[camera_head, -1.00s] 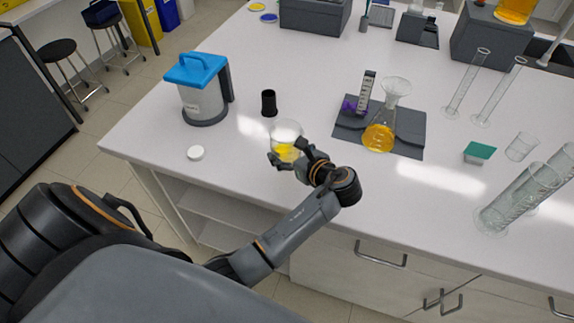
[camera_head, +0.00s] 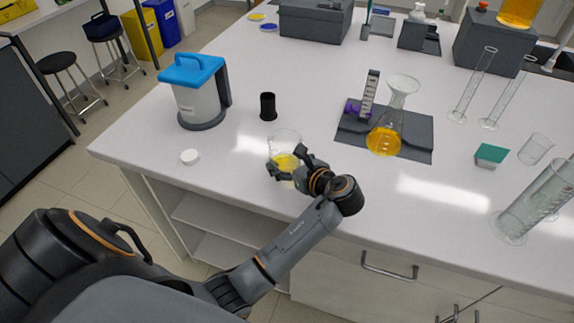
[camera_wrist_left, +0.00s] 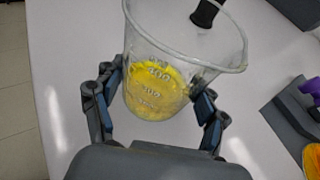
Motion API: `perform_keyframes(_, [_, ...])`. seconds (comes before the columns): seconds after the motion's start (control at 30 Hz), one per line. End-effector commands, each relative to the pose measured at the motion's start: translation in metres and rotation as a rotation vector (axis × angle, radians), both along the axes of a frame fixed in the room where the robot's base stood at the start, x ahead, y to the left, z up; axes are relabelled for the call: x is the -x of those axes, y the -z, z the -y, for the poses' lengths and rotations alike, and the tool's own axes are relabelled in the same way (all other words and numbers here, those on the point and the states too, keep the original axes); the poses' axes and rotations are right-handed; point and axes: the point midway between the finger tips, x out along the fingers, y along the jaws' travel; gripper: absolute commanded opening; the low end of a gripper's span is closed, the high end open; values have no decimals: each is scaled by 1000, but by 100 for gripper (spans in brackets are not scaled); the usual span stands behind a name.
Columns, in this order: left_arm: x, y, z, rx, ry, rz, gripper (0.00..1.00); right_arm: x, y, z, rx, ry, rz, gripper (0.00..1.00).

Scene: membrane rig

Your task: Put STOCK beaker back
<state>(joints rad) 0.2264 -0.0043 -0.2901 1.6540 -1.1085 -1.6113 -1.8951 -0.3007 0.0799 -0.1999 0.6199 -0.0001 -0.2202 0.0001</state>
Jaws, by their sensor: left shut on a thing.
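The beaker (camera_head: 284,148) is clear glass with yellow liquid low inside. In the left wrist view the beaker (camera_wrist_left: 165,75) shows graduation marks, and the liquid surface looks slanted. No STOCK label can be read on it. My left gripper (camera_head: 284,172) is shut on the beaker, with one finger on each side of the glass. In the left wrist view the left gripper (camera_wrist_left: 160,95) shows both fingers against the wall. The beaker is over the white bench near its front edge; I cannot tell whether its base touches the bench. My right gripper is not in view.
A black cylinder (camera_head: 268,106) stands just behind the beaker. A dark mat (camera_head: 416,141) with an orange-filled flask (camera_head: 384,139) is to the right. Glass cylinders (camera_head: 540,200) stand further right.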

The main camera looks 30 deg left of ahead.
Motion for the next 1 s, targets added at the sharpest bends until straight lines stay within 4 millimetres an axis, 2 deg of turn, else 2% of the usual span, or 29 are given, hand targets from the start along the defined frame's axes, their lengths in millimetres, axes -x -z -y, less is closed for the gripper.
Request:
perform_keyframes(0.2, [0,1,0,-1,0,0,28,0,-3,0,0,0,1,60])
perform_keyframes(0.23, [0,2,0,-1,-1,-1,77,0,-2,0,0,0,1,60])
perform_keyframes(0.33, [0,2,0,0,-1,0,95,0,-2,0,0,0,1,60])
perform_keyframes(0.73, [0,0,0,1,1,1,95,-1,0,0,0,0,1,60])
perform_keyframes(0.87, [3,-8,9,1,2,-2,95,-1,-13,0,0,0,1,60])
perform_keyframes(1.0, [10,-19,26,2,2,-3,95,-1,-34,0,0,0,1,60])
